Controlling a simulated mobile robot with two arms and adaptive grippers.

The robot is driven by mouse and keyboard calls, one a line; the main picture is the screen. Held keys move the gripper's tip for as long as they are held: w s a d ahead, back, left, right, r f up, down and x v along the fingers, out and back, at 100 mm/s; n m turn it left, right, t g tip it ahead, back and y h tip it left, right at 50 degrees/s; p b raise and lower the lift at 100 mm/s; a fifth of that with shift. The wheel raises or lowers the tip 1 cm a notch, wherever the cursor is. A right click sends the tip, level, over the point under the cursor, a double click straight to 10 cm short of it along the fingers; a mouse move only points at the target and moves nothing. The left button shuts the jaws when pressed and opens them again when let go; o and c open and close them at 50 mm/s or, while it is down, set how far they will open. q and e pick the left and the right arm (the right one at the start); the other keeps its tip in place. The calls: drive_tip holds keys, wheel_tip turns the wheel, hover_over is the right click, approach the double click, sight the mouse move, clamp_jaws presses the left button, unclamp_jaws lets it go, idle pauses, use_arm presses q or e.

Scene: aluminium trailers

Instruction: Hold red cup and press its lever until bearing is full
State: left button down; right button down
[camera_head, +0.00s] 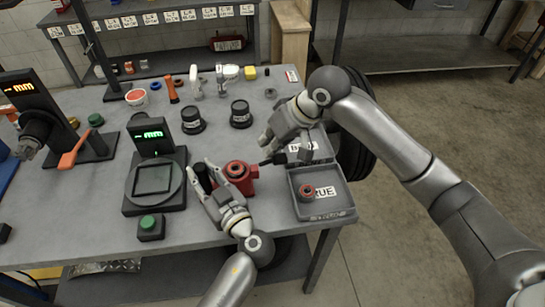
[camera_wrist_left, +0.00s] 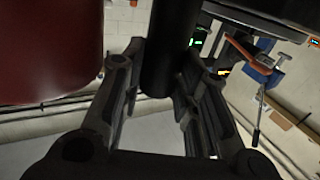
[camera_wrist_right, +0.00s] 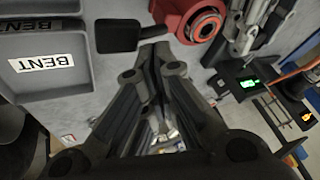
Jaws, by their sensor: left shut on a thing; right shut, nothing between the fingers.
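The red cup (camera_head: 236,178) stands near the front of the table and has a ring-shaped bearing (camera_head: 235,170) on top. My left gripper (camera_head: 204,178) is shut on the cup's black handle, which shows between its fingers in the left wrist view (camera_wrist_left: 170,45); the red body (camera_wrist_left: 48,50) is beside it. The black lever (camera_head: 267,161) sticks out on the cup's right side, and its flat paddle shows in the right wrist view (camera_wrist_right: 116,36). My right gripper (camera_wrist_right: 155,55) is shut and empty, its tips close to the lever; contact cannot be told. The bearing's fill cannot be seen.
A grey tray (camera_head: 330,213) marked TRUE holds another bearing (camera_head: 307,192). A tray marked BENT (camera_wrist_right: 50,92) lies beside it, partly under my right arm. A gauge with a green display (camera_head: 153,180) stands left of my left gripper. Black jars (camera_head: 193,121) stand behind.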

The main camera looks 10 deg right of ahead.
drive_tip(key=shift+a+r, duration=0.15)
drive_tip(key=shift+r, duration=0.1)
drive_tip(key=shift+a+r, duration=0.25)
drive_tip(key=shift+r, duration=0.55)
drive_tip(key=shift+a+r, duration=0.25)
drive_tip(key=shift+r, duration=0.55)
drive_tip(key=shift+a+r, duration=0.25)
drive_tip(key=shift+r, duration=0.55)
use_arm(q)
drive_tip(key=c, duration=1)
unclamp_jaws()
drive_tip(key=shift+c, duration=0.2)
drive_tip(key=shift+d, duration=0.1)
drive_tip(key=v, duration=1.2)
drive_tip(key=shift+s+f, duration=0.1)
use_arm(e)
drive_tip(key=shift+d, duration=0.1)
